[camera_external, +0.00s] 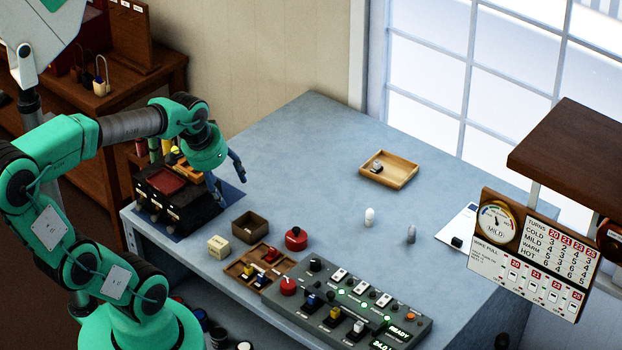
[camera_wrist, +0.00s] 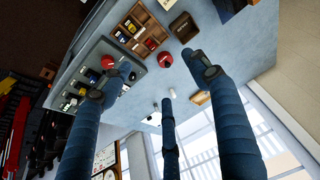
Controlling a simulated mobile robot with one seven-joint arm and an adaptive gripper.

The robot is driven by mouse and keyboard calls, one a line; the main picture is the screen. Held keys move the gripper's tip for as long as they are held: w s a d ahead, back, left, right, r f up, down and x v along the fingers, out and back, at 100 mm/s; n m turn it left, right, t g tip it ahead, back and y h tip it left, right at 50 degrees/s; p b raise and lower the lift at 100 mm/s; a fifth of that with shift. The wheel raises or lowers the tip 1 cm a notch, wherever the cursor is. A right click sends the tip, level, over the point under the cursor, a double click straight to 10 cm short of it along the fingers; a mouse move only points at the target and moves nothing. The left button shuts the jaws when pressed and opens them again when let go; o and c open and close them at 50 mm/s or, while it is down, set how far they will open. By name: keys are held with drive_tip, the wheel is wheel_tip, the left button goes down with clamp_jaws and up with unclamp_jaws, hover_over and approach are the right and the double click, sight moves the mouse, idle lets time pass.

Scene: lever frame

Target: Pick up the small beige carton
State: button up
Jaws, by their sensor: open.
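The small beige carton (camera_external: 218,247) stands on the blue table near its front left edge, left of the compartment tray, with faint dark lettering on its side. In the wrist view a small pale block (camera_wrist: 169,4) at the top edge, partly cut off, looks like the same carton. My gripper (camera_external: 226,178) hangs above the table's left part, behind the carton and well apart from it. In the wrist view its blue fingers (camera_wrist: 160,82) are spread with nothing between them.
A dark brown open box (camera_external: 250,226) and a red round item (camera_external: 296,239) stand right of the carton. A wooden compartment tray (camera_external: 243,271) and a switch panel (camera_external: 350,305) lie along the front. A black machine (camera_external: 172,196) stands behind left. The table's middle is mostly clear.

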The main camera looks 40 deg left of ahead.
drive_tip(key=w+a+f+g+p, duration=0.2)
drive_tip(key=w+a+f+p, duration=0.25)
drive_tip(key=f, duration=0.25)
drive_tip(key=g+p, duration=0.2)
hover_over(218, 242)
wheel_tip(218, 242, down, 9)
drive_tip(key=shift+w+r, duration=0.2)
drive_tip(key=shift+f, duration=0.1)
drive_tip(key=shift+f, duration=4.2)
drive_tip(key=f, duration=0.4)
drive_tip(key=shift+s+b, duration=0.25)
drive_tip(key=shift+b, duration=0.05)
drive_tip(key=shift+f, duration=0.6)
